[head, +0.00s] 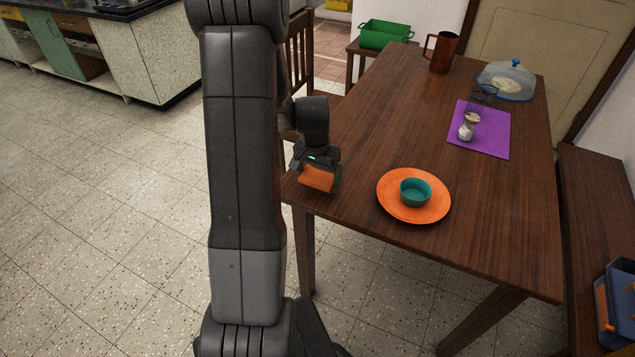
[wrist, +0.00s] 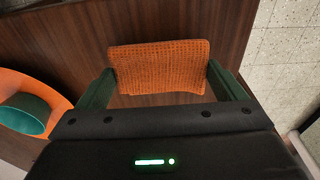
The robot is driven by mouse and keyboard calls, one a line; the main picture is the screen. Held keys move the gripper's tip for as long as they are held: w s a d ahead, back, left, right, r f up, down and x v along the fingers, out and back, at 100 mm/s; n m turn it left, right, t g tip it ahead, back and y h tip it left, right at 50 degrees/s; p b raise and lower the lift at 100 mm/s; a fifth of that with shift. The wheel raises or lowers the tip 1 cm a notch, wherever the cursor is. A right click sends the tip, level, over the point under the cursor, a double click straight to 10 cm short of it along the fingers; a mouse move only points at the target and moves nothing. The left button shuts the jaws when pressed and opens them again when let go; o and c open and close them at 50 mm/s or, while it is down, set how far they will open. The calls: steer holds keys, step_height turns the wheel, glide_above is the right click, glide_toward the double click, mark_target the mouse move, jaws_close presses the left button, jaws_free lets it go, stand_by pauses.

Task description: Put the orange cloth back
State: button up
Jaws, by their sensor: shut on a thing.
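The orange cloth (wrist: 160,68) is a waffle-textured rectangle between the two fingers in the wrist view. In the head view the orange cloth (head: 318,178) shows at the end of my arm, by the left edge of the wooden table (head: 355,150). My gripper (wrist: 155,90) is shut on the cloth, one finger against each short side. In the head view my gripper (head: 317,172) is at the near left corner of the table. I cannot tell whether the cloth touches the table top.
An orange plate (head: 390,203) with a teal bowl (head: 415,190) is right of my gripper. Farther back are a purple mat (head: 497,145) with a shaker (head: 468,128), a brown jug (head: 442,52) and a covered dish (head: 507,82). A green crate (head: 385,35) stands behind; a chair (head: 300,50) is at left.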

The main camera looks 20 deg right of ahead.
mark_target(318, 176)
steer(key=shift+f, duration=1.75)
steer(key=shift+f, duration=0.1)
steer(key=o, duration=0.8)
steer(key=shift+c, duration=0.2)
steer(key=r, duration=0.8)
steer(key=s+a+r, duration=0.1)
steer(key=r, duration=0.3)
steer(key=shift+r, duration=0.1)
